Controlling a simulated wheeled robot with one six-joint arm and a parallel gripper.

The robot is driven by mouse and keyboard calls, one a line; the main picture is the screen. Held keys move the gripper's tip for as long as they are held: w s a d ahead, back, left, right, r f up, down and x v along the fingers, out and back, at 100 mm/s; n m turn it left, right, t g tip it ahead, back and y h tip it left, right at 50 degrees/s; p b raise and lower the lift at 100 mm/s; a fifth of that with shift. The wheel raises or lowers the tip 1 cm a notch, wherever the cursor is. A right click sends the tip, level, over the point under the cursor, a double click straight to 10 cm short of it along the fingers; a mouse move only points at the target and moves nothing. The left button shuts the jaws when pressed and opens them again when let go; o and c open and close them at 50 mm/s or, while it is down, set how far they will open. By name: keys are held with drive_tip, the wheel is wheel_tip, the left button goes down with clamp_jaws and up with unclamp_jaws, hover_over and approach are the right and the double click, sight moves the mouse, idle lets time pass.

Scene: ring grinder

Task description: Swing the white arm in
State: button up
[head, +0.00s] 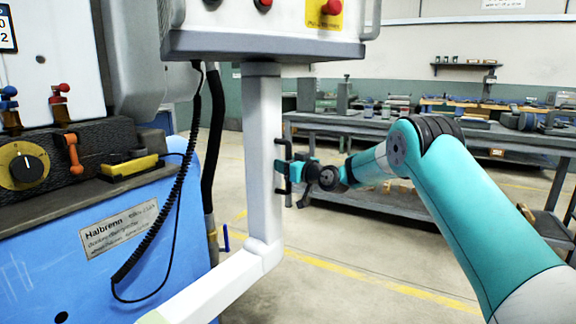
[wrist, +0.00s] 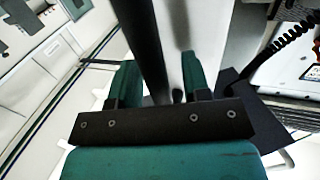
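The white arm (head: 264,150) is an upright post under a control box, joined at its foot to a low white beam (head: 215,285). A black bar handle (head: 285,186) is fixed to the post's right side. My gripper (head: 284,168) is at this handle, reaching in from the right. In the wrist view my gripper (wrist: 160,82) has its two teal fingers apart. The dark handle bar (wrist: 145,40) runs between them, with a gap visible beside it. The pale post (wrist: 184,30) stands just behind. Whether a finger touches the bar is unclear.
The control box (head: 265,30) with red buttons hangs over the post. The blue grinder (head: 110,250) stands at left, with a black coiled cable (head: 170,210) between it and the post. A grey workbench (head: 420,135) is behind. The floor right of the post is open.

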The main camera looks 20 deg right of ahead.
drive_tip(key=shift+s, duration=0.1)
drive_tip(key=b+v, duration=0.2)
drive_tip(key=v, duration=1.5)
drive_tip(key=shift+s+d, duration=0.1)
